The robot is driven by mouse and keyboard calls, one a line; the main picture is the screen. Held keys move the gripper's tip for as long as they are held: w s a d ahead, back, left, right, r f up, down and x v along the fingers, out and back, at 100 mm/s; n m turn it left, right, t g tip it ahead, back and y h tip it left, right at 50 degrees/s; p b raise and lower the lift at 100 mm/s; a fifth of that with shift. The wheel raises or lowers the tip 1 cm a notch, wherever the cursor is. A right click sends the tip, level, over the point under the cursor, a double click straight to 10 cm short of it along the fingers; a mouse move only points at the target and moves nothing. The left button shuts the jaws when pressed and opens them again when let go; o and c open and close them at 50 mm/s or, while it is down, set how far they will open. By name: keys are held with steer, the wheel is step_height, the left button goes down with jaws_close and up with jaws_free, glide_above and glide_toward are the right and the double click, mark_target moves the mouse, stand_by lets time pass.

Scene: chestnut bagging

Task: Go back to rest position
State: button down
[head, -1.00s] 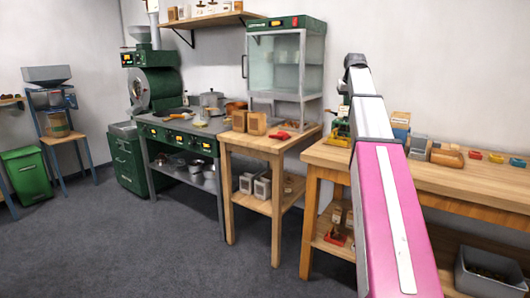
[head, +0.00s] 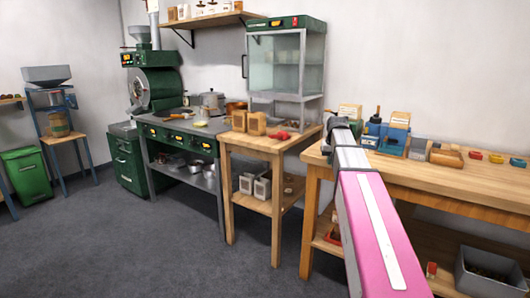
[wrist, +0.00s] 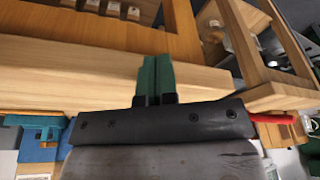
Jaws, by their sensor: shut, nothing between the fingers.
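My gripper shows in the wrist view (wrist: 155,80) with its green fingers pressed together and nothing between them. It is in front of the edge of a wooden bench (wrist: 60,80), and I cannot tell the exact gap. In the head view my pink and white arm reaches up from the lower right, and the gripper at its far end is hidden. The same wooden bench (head: 460,184) runs to the right of the arm.
A smaller wooden table (head: 255,143) with paper bags and a glass cabinet (head: 275,70) stands left of the arm. A grey bin (head: 480,275) is below. Open floor lies at left.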

steer(key=s+a+f+g, duration=0.1)
steer(key=s+a+f, duration=0.2)
steer(key=s+f, duration=0.6)
steer(key=s+a+f+g, duration=0.1)
steer(key=s+a+f, duration=0.2)
steer(key=s+f, duration=0.6)
steer(key=s+a+f+g, duration=0.1)
steer(key=s+a+f, duration=0.2)
steer(key=s+f, duration=0.6)
step_height(320, 180, down, 4)
steer(key=shift+a+n, duration=0.3)
steer(key=shift+a, duration=0.1)
